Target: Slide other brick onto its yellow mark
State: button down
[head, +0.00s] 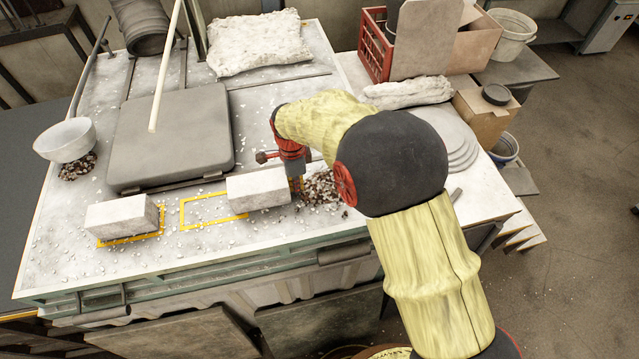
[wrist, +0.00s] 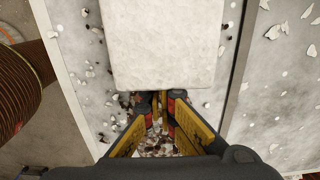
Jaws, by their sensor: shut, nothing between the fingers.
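A pale, white-dusted brick (head: 258,189) lies flat near the table's front edge. It also fills the upper middle of the wrist view (wrist: 160,42). A yellow rectangular mark (head: 183,215) lies to its left; the brick covers only the mark's right end. A second pale brick (head: 122,215) lies further left, with yellow lines (head: 130,239) showing along its front and right edges. My gripper (head: 298,184) is low at the right end of the first brick, shut and empty. In the wrist view its fingertips (wrist: 158,103) are close to the brick's end; I cannot tell whether they touch.
Dark and pale chips (head: 322,188) are heaped right of my gripper. A grey flat case (head: 172,140) lies behind the marks. A white bowl (head: 65,140) stands at the far left. Small white crumbs are scattered over the tabletop, including inside the mark.

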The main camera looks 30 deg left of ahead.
aim_at(247, 197)
jog(key=s+a, duration=0.3)
jog(key=s+a+b, duration=0.1)
jog(key=s+a, duration=0.2)
jog(key=a, duration=0.1)
jog(key=s+a, duration=0.3)
jog(key=a, duration=0.1)
jog(key=shift+s+a+b, duration=0.1)
jog(key=shift+s+b, duration=0.1)
jog(key=shift+b, duration=0.1)
